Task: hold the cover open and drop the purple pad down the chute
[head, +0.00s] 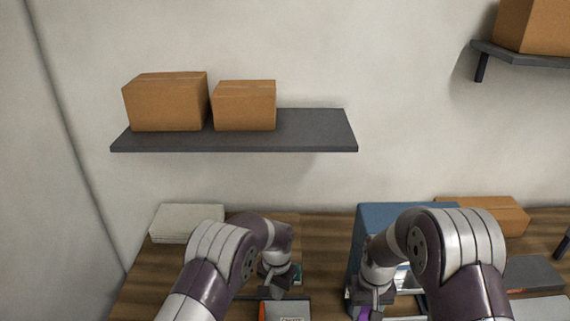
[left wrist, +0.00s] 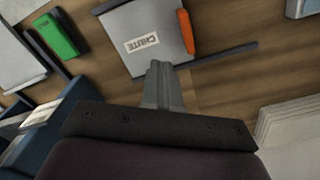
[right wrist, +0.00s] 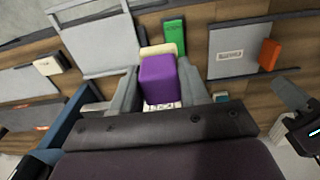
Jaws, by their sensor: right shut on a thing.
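The purple pad (right wrist: 160,78) is between the fingers of my right gripper (right wrist: 158,92), which is shut on it. A bit of the pad (head: 363,312) shows at the bottom of the head view. The grey cover (left wrist: 140,40), labelled CHUTE, has an orange tab (left wrist: 187,31) on one side. It appears to lie flat, and also shows in the right wrist view (right wrist: 225,68). My left gripper (left wrist: 160,72) is shut and empty, its fingertips close to the cover's edge; contact cannot be told. The chute's opening is not visible.
A green block (right wrist: 174,38) and a cream block (right wrist: 158,50) lie near the pad. A blue unit (head: 400,208) stands beside my right arm. A white stack (head: 180,224) lies at the back left. A shelf (head: 310,130) with cardboard boxes hangs above.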

